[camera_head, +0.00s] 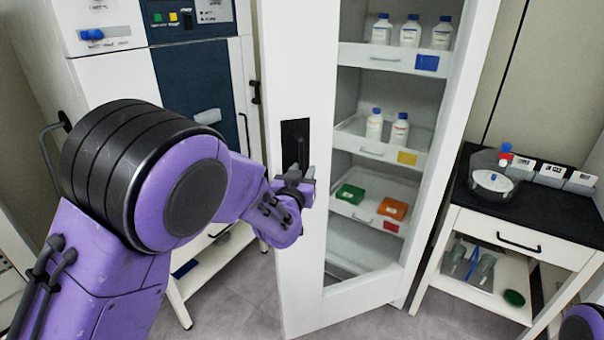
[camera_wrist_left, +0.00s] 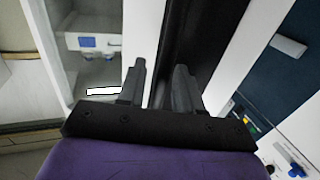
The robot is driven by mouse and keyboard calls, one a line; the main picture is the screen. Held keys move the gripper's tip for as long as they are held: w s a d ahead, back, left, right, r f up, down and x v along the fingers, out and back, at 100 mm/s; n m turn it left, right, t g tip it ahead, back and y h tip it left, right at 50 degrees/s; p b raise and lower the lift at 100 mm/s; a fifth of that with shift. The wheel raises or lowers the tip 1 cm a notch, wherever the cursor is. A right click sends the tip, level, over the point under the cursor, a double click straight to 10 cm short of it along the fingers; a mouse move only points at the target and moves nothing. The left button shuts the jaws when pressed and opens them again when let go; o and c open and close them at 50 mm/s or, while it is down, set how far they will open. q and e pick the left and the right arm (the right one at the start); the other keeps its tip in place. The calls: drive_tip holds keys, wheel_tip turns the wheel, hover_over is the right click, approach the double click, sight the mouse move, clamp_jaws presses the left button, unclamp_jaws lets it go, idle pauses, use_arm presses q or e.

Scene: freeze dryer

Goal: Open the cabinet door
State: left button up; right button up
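The tall white cabinet (camera_head: 422,240) stands in the middle of the head view. Its door (camera_head: 312,250) has a white frame and a large see-through opening. The door appears partly open, its handle side angled out towards me. A black handle (camera_head: 297,142) sits on the door's left stile. My left gripper (camera_head: 308,178) is at the handle's lower end. In the left wrist view its fingers (camera_wrist_left: 158,85) are parted, with the black handle area (camera_wrist_left: 190,30) between and behind them. Contact with the handle cannot be told. My right gripper is out of view.
White bottles (camera_head: 410,32) and green and orange boxes (camera_head: 392,208) stand on the cabinet's shelves. A large machine (camera_head: 110,75) stands at left, close to the door. A black-topped side table (camera_head: 545,215) stands at right. Grey floor (camera_head: 240,305) is clear in front.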

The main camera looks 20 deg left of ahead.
use_arm(q)
drive_tip(key=shift+s, duration=0.1)
drive_tip(key=s+d+b, duration=0.1)
drive_tip(key=s+b, duration=0.1)
drive_tip(key=s, duration=0.8)
drive_tip(key=shift+s, duration=0.15)
drive_tip(key=shift+d, duration=0.1)
